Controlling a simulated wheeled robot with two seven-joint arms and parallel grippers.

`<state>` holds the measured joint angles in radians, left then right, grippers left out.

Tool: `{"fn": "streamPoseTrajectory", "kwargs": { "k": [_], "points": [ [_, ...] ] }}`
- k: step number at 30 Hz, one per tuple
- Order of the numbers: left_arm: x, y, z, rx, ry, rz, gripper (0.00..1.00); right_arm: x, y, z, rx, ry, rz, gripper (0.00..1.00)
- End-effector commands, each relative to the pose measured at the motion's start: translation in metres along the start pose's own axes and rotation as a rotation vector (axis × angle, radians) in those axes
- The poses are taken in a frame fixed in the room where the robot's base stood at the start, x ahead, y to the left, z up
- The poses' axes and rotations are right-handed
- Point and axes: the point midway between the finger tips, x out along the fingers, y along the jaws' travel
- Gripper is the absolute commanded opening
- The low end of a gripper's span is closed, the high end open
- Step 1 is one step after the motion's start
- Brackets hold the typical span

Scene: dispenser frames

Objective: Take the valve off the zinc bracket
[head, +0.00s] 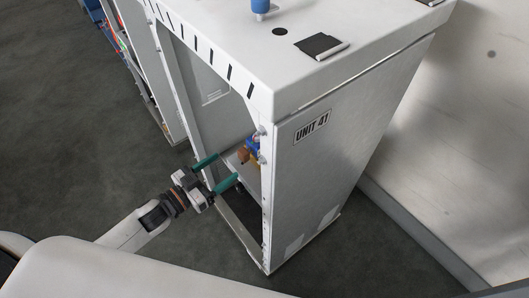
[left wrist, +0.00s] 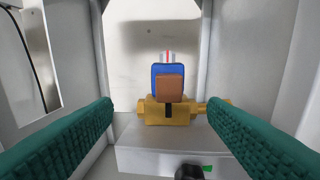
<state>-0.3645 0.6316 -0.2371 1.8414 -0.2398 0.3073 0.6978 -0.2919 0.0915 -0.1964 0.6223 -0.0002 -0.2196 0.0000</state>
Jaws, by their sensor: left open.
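The valve (left wrist: 167,112) has a brass-coloured body with stubs to both sides. A brown block and a blue piece stand upright on it. It rests on a pale grey bracket (left wrist: 140,158) inside the open cabinet. In the head view the valve (head: 252,150) shows just inside the cabinet's front opening, partly hidden by the frame post. My left gripper (head: 227,166) is open, its two green fingers pointing into the opening. In the left wrist view its fingers (left wrist: 160,104) lie to either side of the valve, and the right fingertip overlaps the right stub in the picture; contact is unclear. My right gripper is not in view.
The tall white cabinet marked UNIT 41 (head: 322,160) has posts close around the gripper. A black object with a green mark (left wrist: 190,172) sits low before the bracket. A blue-topped item (head: 260,6) and a dark pad (head: 321,45) are on top. Floor at left is clear.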

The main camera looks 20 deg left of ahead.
Motion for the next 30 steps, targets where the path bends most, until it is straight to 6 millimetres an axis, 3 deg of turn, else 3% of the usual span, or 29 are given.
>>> {"fn": "streamPoseTrajectory", "kwargs": {
  "k": [5, 12, 20, 30],
  "points": [
    [0.012, -0.007, 0.016, 0.001, -0.032, -0.031, 0.67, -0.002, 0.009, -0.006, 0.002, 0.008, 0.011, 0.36],
    [0.052, -0.008, 0.018, 0.001, -0.032, -0.029, 0.67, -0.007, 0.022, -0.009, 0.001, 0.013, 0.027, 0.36],
    [0.073, -0.009, 0.017, 0.0, -0.028, -0.028, 0.67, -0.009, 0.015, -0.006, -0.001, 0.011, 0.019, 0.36],
    [0.118, -0.013, 0.018, 0.0, -0.027, -0.027, 0.67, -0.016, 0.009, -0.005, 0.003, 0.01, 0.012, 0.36]
  ]
}}
